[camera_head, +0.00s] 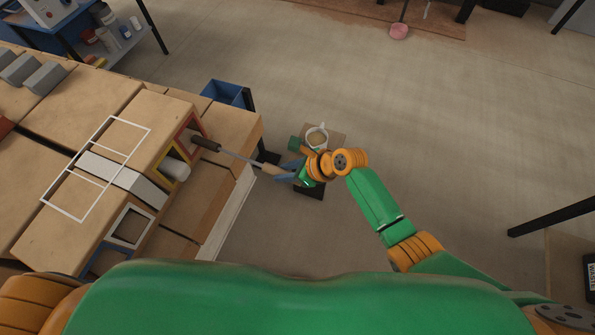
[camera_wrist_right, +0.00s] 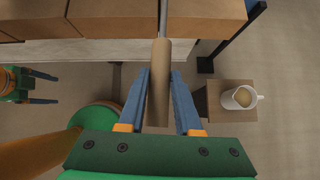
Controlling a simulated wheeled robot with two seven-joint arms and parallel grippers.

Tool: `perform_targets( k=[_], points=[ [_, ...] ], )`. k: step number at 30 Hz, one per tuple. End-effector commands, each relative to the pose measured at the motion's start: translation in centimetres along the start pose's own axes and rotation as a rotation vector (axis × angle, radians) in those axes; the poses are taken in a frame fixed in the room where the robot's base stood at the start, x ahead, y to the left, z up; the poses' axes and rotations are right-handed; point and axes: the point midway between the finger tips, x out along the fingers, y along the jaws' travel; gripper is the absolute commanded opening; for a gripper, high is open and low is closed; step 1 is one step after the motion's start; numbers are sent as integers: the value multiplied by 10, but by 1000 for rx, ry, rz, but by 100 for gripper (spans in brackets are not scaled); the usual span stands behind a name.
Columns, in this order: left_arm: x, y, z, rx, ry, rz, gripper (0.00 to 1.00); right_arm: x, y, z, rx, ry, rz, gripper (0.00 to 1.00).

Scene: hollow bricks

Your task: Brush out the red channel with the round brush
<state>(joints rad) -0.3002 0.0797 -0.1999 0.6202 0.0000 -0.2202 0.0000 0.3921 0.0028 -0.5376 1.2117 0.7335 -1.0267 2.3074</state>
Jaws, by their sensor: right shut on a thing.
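The round brush has a dark cylindrical head (camera_head: 205,143), a thin metal rod and a light wooden handle (camera_wrist_right: 160,80). My right gripper (camera_head: 287,172) is shut on the handle, and its blue fingers (camera_wrist_right: 160,76) flank it in the wrist view. The brush points left toward the block. The red channel (camera_head: 192,122) is a red-framed opening at the far end of the block's right face. The brush head is close to its mouth, seemingly outside; its interior is hidden. My left gripper (camera_wrist_right: 44,88) shows at the left of the wrist view, fingers apart and empty.
Below the red frame are a yellow-framed opening (camera_head: 164,157) with a white cylinder (camera_head: 177,169) by it, a white-framed one (camera_head: 132,226) and a blue one (camera_head: 106,262). A blue bin (camera_head: 228,92) stands behind. A stand (camera_wrist_right: 231,115) bears a white mug (camera_wrist_right: 242,97).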

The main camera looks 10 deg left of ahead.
Motion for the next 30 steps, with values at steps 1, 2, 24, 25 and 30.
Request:
perform_targets(
  k=[1, 2, 24, 25, 30],
  points=[
    [1, 0, 0, 0, 0, 0, 79, 2, 0, 2, 0, -1, 0, 0],
    [1, 0, 0, 0, 0, 0, 79, 3, 0, 3, 0, -1, 0, 0],
    [11, 0, 1, 0, 0, 0, 79, 28, 4, 30, 0, -1, 0, 0],
    [11, 0, 1, 0, 0, 0, 79, 28, 4, 30, 0, 0, 1, 0],
    [12, 0, 1, 0, 0, 0, 79, 30, 4, 32, 0, 0, 0, 0]
  ],
)
